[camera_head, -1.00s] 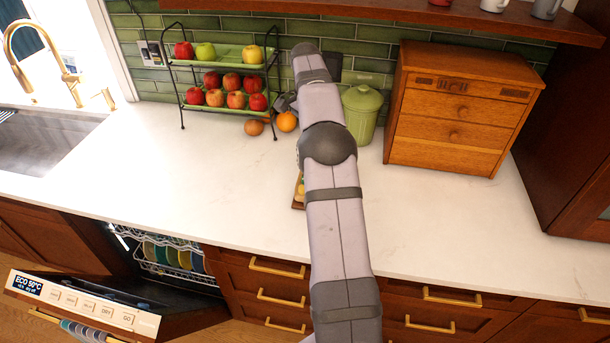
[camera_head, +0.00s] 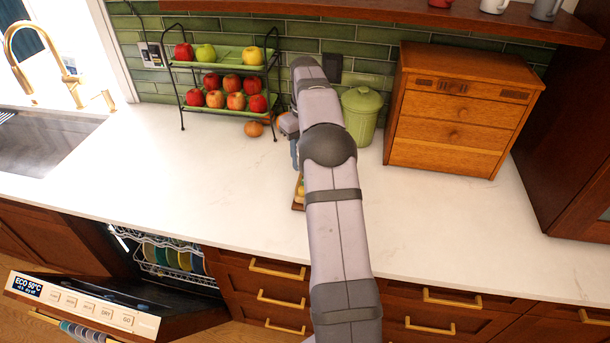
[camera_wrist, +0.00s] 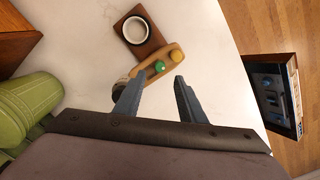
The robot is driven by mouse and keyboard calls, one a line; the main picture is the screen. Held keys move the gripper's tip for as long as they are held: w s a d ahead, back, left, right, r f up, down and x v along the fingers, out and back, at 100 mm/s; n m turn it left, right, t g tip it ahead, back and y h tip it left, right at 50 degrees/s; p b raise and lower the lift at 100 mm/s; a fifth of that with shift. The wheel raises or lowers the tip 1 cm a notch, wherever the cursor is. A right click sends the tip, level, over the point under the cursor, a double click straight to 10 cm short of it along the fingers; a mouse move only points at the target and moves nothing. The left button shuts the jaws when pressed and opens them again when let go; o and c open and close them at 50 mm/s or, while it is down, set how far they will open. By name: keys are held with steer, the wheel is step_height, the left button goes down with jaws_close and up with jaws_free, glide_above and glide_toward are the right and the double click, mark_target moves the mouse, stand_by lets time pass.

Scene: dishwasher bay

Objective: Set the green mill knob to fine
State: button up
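The green mill knob (camera_wrist: 160,66) is a small green ball on a tan wooden bar in the wrist view. A yellow knob (camera_wrist: 176,55) sits beside it on the same bar. The bar adjoins a dark wooden base (camera_wrist: 151,46) holding a white cup (camera_wrist: 135,30). My gripper (camera_wrist: 158,77) is open and empty, and its fingertips frame the green knob in the picture; I cannot tell the height between them. The knob's setting marks cannot be read.
A green lidded canister (camera_head: 361,115) stands right of my arm, near a wooden drawer box (camera_head: 457,112). A fruit rack (camera_head: 222,105) is at the back left, with an orange-brown fruit (camera_head: 254,129) before it. The dishwasher door (camera_head: 90,305) hangs open. The counter front is clear.

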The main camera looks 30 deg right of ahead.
steer(key=shift+f+p, duration=1.45)
steer(key=shift+f, duration=2.2)
steer(key=shift+c, duration=0.6)
jaws_close()
